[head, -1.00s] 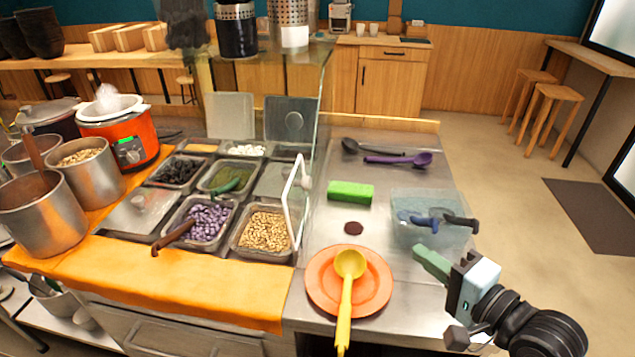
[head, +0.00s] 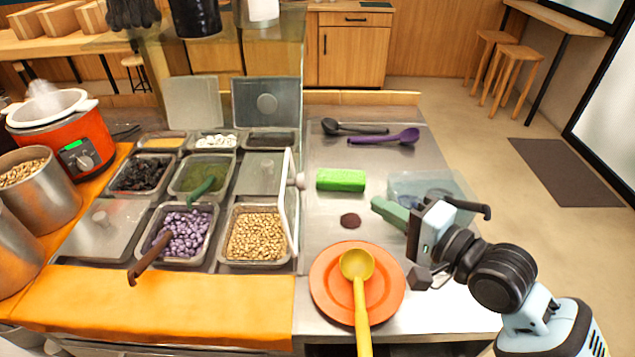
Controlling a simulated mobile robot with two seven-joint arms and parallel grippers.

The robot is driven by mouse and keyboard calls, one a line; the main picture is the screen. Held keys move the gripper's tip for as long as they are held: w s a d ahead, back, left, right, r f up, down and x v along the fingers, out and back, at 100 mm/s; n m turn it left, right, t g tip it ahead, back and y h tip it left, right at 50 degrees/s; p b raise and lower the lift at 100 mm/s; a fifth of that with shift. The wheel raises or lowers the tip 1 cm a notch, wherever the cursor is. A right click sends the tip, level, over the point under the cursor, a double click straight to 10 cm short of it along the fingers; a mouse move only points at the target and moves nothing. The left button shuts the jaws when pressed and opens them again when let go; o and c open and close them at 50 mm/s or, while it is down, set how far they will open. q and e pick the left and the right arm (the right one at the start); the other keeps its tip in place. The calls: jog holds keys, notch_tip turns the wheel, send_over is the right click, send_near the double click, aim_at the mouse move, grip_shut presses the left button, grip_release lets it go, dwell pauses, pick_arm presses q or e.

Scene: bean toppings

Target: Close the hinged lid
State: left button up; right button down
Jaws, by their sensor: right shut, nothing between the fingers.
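A pale-edged hinged lid (head: 289,212) stands upright along the right side of the bin of tan beans (head: 256,236), its knob facing right. Two more lids stand open at the back, a light one (head: 193,103) and a darker one (head: 266,84). Flat lids cover a front-left bin (head: 98,232) and a middle bin (head: 265,172). My right gripper (head: 377,204), with green fingers, is shut and empty. It is to the right of the upright lid, apart from it, near the green block. My left gripper is not in view.
An orange plate (head: 322,291) with a yellow ladle (head: 361,291) is at the front. A green block (head: 341,180) and a dark disc (head: 350,220) lie between lid and gripper. A clear container (head: 405,186) is partly behind my right arm. Purple beans (head: 188,232) hold a brown-handled utensil.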

jog(key=s+a+x, duration=0.2)
jog(key=x, duration=1)
jog(key=shift+w+a+p, duration=0.3)
jog(key=shift+a+p, duration=0.05)
